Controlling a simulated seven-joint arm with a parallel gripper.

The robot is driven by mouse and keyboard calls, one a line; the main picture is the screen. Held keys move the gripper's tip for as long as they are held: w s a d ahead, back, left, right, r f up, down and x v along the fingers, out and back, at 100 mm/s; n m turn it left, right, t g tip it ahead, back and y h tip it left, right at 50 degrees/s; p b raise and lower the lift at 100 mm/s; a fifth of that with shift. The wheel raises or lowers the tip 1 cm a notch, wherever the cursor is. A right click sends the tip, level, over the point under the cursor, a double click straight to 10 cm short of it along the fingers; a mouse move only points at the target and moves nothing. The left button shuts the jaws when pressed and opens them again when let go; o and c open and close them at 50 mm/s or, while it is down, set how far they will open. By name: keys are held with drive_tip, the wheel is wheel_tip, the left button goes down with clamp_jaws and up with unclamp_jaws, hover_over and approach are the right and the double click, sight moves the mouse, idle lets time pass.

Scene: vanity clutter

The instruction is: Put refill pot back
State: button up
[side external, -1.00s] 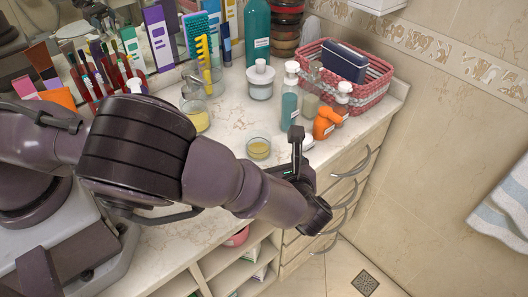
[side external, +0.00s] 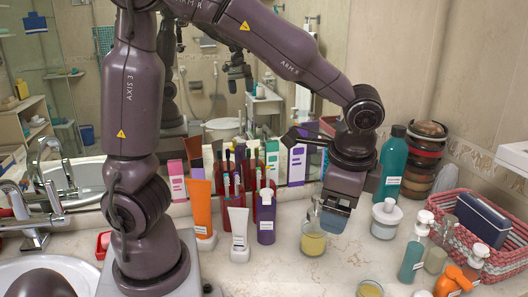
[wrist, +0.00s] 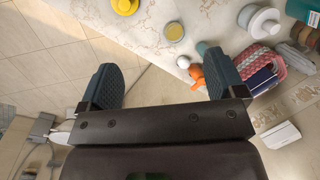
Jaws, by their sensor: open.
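Which container is the refill pot is not certain from its look. A small clear pot with pale yellow content (side external: 369,288) stands on the counter at the bottom edge of the side view; a similar clear pot also shows in the wrist view (wrist: 174,32). A taller clear vessel with yellow content (side external: 312,244) stands below my gripper (side external: 336,215) in the side view. The gripper's blue-grey fingers point down there. In the wrist view the two fingers (wrist: 160,87) are wide apart with nothing between them.
A white-lidded jar (side external: 385,220), a teal pump bottle (side external: 413,252), an orange bottle (side external: 455,280) and a pink basket (side external: 437,205) crowd the right. Tubes and bottles line the mirror, with an orange tube (side external: 201,208) at left. The wrist view shows floor tiles (wrist: 60,40) past the counter edge.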

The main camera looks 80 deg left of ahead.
drive_tip(key=s+a+r+n+t+h, duration=0.2)
drive_tip(key=s+a+r+n+t, duration=0.2)
drive_tip(key=s+r+n, duration=0.3)
drive_tip(key=s+r+t, duration=0.1)
drive_tip(key=s, duration=0.3)
drive_tip(key=shift+s+n+h, duration=0.4)
